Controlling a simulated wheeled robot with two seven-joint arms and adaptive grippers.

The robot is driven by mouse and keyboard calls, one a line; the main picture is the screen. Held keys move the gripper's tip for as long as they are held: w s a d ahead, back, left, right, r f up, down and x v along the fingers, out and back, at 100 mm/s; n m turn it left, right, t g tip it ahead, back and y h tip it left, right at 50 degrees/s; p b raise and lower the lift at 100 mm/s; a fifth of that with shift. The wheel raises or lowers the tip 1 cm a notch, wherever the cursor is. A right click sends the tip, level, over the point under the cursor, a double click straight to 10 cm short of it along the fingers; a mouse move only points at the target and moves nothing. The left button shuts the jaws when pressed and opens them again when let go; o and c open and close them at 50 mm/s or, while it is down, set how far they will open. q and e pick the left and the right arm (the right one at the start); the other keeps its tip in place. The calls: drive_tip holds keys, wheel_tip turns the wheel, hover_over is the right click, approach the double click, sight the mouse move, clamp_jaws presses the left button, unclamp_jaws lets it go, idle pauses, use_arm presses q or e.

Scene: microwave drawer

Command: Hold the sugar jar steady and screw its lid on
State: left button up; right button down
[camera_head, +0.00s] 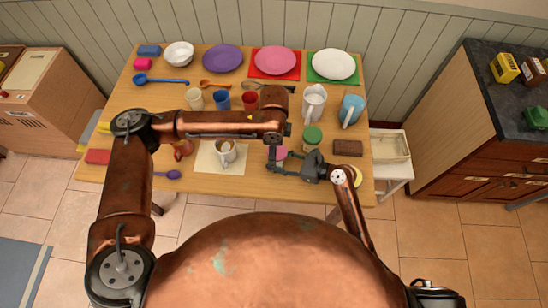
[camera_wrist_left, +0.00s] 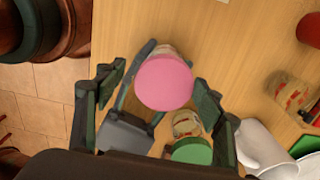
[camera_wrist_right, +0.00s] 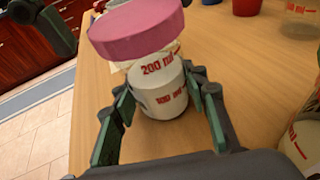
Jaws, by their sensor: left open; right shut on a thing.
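The sugar jar (camera_wrist_right: 160,92) is clear with red ml marks and white contents. My right gripper (camera_wrist_right: 160,110) is shut around its body from the side, and the jar looks upright. A pink lid (camera_wrist_right: 140,28) sits over the jar's mouth; whether it is threaded cannot be told. The lid also shows in the head view (camera_head: 281,153). My left gripper (camera_wrist_left: 160,88) is open above the jar, with its fingers on either side of the pink lid, apart from it. In the head view, the left arm hides part of the left gripper.
A green-lidded jar (camera_head: 312,136) stands close behind and right of the sugar jar. A white jug (camera_head: 314,102), a blue jug (camera_head: 351,108) and a brown block (camera_head: 348,148) are nearby.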

use_arm(q)
drive_tip(key=n, duration=0.5)
drive_tip(key=shift+w, duration=0.1)
drive_tip(key=n, duration=0.6)
drive_tip(key=shift+n, duration=0.4)
drive_tip(key=n, duration=0.5)
drive_tip(key=shift+a, duration=0.1)
drive_tip(key=n, duration=0.6)
